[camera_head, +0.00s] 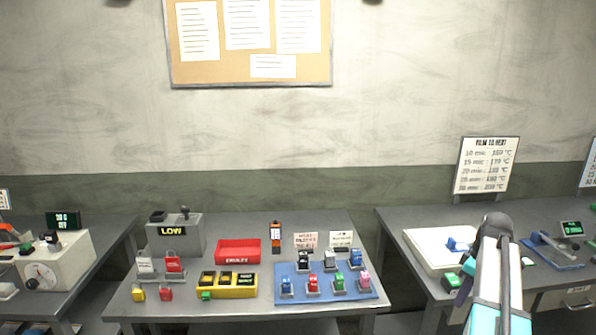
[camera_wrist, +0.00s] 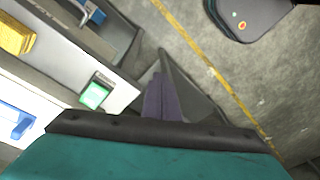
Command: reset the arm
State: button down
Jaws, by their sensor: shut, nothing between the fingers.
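My arm (camera_head: 490,275) rises at the right of the head view, in front of the right table. My gripper (camera_wrist: 160,85) shows in the wrist view as dark purple fingers, shut and empty. It points down past a table edge with the floor beyond. Part of it seems to show as a purple shape at the left of my arm in the head view. No object is in contact with the fingers that I can see.
The middle table (camera_head: 190,322) holds a blue mat (camera_head: 330,298) with several coloured items, a red tray (camera_head: 237,251), a yellow holder (camera_head: 228,292) and a grey box marked LOW (camera_head: 175,240). A white device (camera_head: 425,248) stands on the right table beside my arm. Gaps separate the tables.

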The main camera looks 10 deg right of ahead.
jog(key=s+a+f+n+g+y, duration=0.1)
jog(key=s+a+f+g, duration=0.15)
jog(key=a+f, duration=1.15)
jog(key=s+a+f+n+g, duration=0.2)
jog(key=a+f+g, duration=0.1)
jog(key=a+f, duration=1.1)
jog(key=s+a+f+m+h, duration=0.1)
jog(key=s+a+f+m, duration=0.3)
jog(key=s+f, duration=0.6)
jog(key=s+a+f+m+g+h+b, duration=0.1)
jog(key=s+a+f+m, duration=0.4)
jog(key=s, duration=1)
jog(key=shift+a+f, duration=1.5)
jog(key=shift+f, duration=0.9)
